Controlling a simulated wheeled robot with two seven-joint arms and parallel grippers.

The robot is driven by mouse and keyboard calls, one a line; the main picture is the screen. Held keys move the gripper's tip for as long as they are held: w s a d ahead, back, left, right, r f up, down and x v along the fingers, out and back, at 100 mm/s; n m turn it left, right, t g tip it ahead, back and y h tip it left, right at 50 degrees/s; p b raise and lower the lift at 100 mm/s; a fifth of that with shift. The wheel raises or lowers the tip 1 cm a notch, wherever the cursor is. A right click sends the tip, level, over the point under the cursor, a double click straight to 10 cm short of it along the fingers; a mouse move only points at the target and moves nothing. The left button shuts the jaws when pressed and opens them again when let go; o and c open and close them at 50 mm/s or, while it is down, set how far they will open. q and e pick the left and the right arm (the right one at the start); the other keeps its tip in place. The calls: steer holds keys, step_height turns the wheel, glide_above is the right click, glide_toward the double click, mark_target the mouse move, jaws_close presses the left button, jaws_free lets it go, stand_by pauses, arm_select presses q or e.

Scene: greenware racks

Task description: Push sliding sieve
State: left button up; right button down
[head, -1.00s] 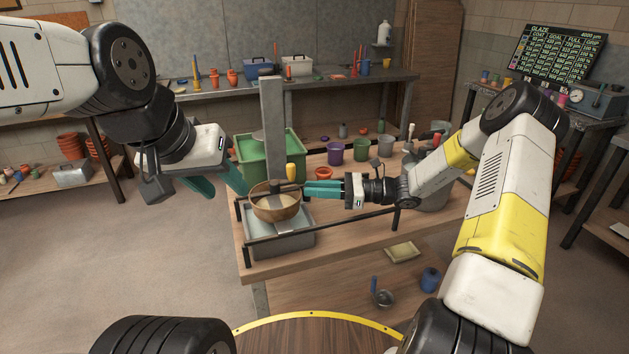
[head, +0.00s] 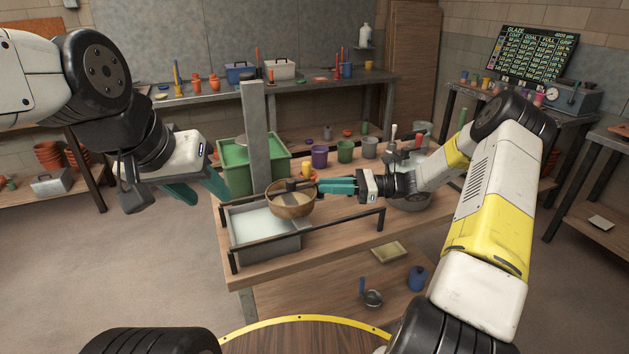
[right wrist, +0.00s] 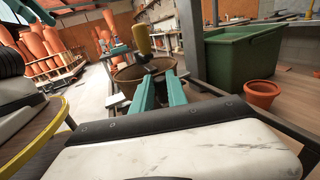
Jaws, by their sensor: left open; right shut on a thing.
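The sieve (head: 291,204) is a round wooden bowl-like frame resting on two dark rails (head: 345,224). It is over the right end of a grey basin (head: 268,247) that holds pale liquid. The sieve (right wrist: 128,84) is just beyond the fingertips in the right wrist view. My left gripper (head: 203,192) is open and empty, left of the basin.
A grey post (head: 255,135) rises behind the basin, beside a green tub (head: 233,180). Several cups, including a purple cup (head: 319,154), stand at the table's back. A yellow tray (head: 388,252), ladle (head: 372,298) and blue jug (head: 418,277) are below the rails' right side.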

steer(key=c, duration=1.3)
jaws_free()
steer(key=shift+d, duration=0.1)
steer(key=d, duration=0.7)
steer(key=shift+s+d, duration=0.25)
steer(key=shift+s, duration=0.05)
